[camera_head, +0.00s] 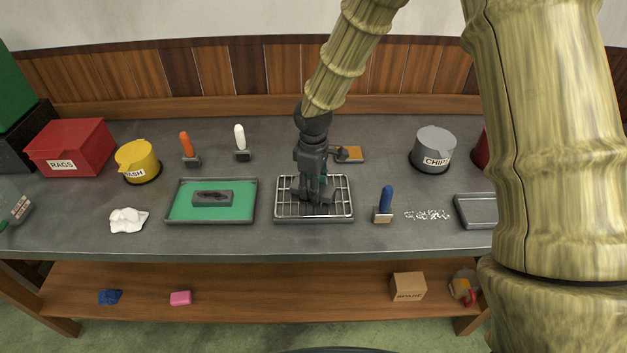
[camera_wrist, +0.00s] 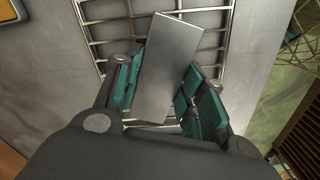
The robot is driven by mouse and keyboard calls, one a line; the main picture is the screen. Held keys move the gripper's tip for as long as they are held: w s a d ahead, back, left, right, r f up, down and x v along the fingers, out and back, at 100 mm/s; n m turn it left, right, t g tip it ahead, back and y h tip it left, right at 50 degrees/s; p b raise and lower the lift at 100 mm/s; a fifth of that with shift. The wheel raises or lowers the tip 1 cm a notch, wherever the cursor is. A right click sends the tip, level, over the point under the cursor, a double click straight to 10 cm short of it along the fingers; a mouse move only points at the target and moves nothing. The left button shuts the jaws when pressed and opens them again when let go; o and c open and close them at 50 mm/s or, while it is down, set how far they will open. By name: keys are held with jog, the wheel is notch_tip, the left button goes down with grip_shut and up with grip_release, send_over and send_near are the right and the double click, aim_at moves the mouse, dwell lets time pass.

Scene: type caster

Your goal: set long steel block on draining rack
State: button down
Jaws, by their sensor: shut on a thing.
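The long steel block (camera_wrist: 172,62) is a plain grey bar in the wrist view, lying slantwise between the teal pads of my gripper (camera_wrist: 163,98). My gripper is shut on it. In the head view my gripper (camera_head: 315,196) is over the draining rack (camera_head: 341,207), a wire grid on a shallow tray, and hides the block there. The rack's wires (camera_wrist: 97,22) show behind the block in the wrist view. I cannot tell whether the block touches the wires.
Left of the rack is a green-lined tray (camera_head: 178,212) with a dark block on it. A blue-handled brush (camera_head: 384,204) and white scraps (camera_head: 428,214) lie to the right, with a grey tray (camera_head: 477,222) beyond. An orange-topped item (camera_head: 353,153) sits behind the rack.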

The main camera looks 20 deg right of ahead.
jog(key=c, duration=0.9)
grip_release()
jog(key=shift+f, duration=0.1)
notch_tip(320, 180, up, 12)
jog(key=shift+r+b, duration=0.15)
jog(key=shift+b, duration=0.8)
